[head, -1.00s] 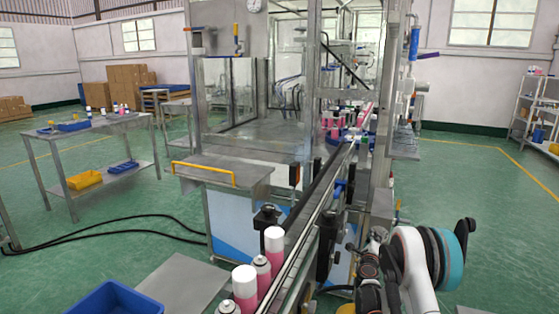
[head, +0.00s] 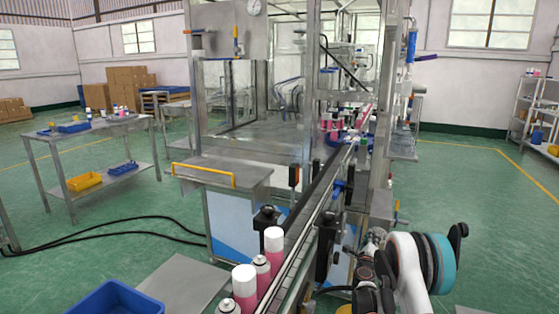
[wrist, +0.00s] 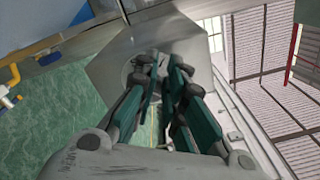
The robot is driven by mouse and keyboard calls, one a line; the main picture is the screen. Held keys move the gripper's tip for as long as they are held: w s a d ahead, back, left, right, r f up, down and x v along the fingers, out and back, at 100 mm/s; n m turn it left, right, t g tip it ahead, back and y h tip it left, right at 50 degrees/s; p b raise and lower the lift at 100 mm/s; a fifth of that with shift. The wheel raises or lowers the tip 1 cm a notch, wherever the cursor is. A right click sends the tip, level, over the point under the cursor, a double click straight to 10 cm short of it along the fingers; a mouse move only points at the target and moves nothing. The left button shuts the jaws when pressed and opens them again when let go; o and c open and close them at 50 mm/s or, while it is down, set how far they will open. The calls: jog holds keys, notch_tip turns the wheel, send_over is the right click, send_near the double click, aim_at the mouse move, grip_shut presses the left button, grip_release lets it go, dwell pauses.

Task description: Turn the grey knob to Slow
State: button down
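In the wrist view, a grey metal panel (wrist: 107,68) faces my gripper (wrist: 163,63). A round grey disc-like part (wrist: 130,71) shows on the panel, mostly hidden behind the fingertips. I cannot tell whether it is the grey knob, and no Slow mark can be read. My gripper's dark teal fingers are parted, with a narrow gap between them. The tips overlap the round part in the picture; contact cannot be told. In the head view, my arm is at the lower right beside the conveyor; the fingers cannot be made out there.
The conveyor (head: 297,262) runs away through the steel-framed machine. Pink cans with white caps (head: 274,247) stand on its near end. A side shelf (head: 222,177) with a yellow handle is left of it. A blue bin (head: 117,299) sits at lower left. Open green floor lies right.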

jog(key=shift+w+a+f, duration=0.3)
jog(key=shift+a+f, duration=0.05)
jog(key=shift+f, duration=0.1)
jog(key=shift+w+a+r, duration=0.1)
jog(key=shift+a, duration=0.2)
jog(key=v, duration=0.5)
jog(key=shift+s+f, duration=0.2)
jog(key=shift+f, duration=0.1)
jog(key=shift+s, duration=0.1)
dwell(0.6)
